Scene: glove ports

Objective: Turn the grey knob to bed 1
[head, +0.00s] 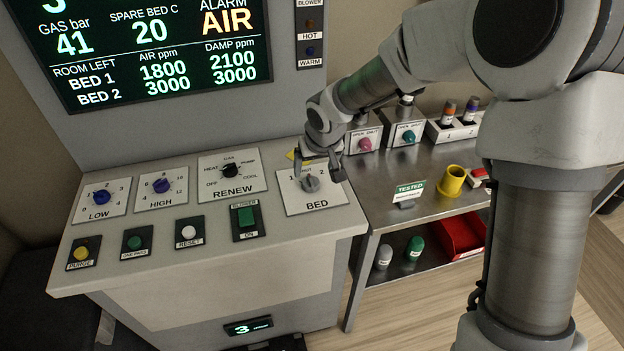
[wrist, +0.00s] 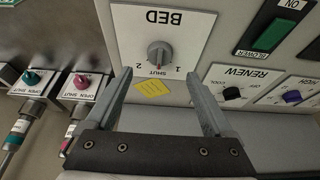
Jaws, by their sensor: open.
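The grey knob (head: 311,184) sits on the white BED plate (head: 325,203) at the right end of the sloping console. In the wrist view the knob (wrist: 160,54) is seen upside down, its red pointer mark toward SHUT, with 1 to the right and 2 to the left. My gripper (head: 319,171) is open above the BED plate, coming from the far side. In the wrist view its fingertips (wrist: 160,76) are spread wider than the knob and appear short of it, with nothing between them.
A yellow note (wrist: 153,87) lies beside the BED plate. The RENEW dial (head: 231,170) and the green blower switch (head: 246,217) are to the left. A steel bench (head: 430,207) to the right holds a yellow cup (head: 452,181) and OPEN/SHUT knob boxes (head: 404,134).

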